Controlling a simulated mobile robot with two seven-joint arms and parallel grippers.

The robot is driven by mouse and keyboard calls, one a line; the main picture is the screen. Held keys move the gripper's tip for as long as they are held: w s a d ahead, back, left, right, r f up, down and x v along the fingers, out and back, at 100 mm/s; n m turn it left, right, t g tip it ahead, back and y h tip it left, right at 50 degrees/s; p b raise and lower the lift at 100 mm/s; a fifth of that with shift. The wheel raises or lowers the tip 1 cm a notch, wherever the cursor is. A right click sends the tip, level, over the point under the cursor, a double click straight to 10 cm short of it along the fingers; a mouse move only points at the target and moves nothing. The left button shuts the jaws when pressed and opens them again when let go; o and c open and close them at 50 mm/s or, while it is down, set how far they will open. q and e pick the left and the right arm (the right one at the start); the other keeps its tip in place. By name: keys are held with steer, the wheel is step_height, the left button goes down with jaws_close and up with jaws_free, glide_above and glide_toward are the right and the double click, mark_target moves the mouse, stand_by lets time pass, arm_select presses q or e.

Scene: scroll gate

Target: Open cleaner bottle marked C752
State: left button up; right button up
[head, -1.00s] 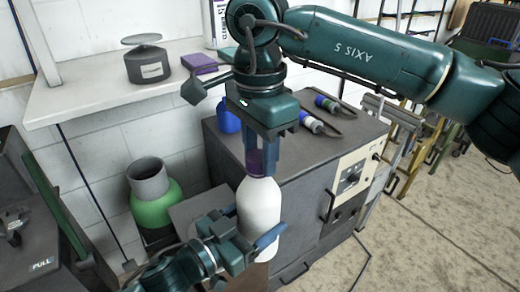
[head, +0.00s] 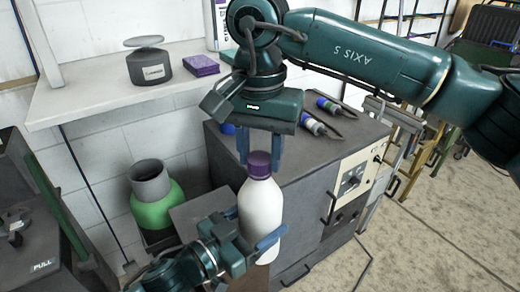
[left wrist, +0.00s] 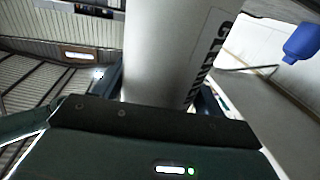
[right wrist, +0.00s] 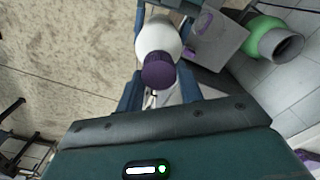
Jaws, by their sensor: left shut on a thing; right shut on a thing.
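The white cleaner bottle (head: 261,215) stands upright, with a purple cap (head: 259,164) on its neck. My left gripper (head: 256,243) is shut on the bottle's body from the side. In the left wrist view the white body (left wrist: 170,50) fills the middle, with part of a dark "CLEAN..." marking; no C752 can be read. My right gripper (head: 260,152) points down from above, its fingers on either side of the cap, shut on it. The right wrist view shows the cap (right wrist: 158,71) between the fingers, with the bottle shoulder below it.
A blue object (head: 228,128) is partly hidden there. A green container (head: 158,205) stands at left. A shelf (head: 95,100) holds a dark jar (head: 149,65) and purple box (head: 201,65).

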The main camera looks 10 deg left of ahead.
steer(key=shift+w+r, duration=0.1)
steer(key=shift+r, duration=0.1)
steer(key=shift+r, duration=0.9)
steer(key=shift+r, duration=0.1)
steer(key=shift+r, duration=1.9)
steer(key=shift+f, duration=0.1)
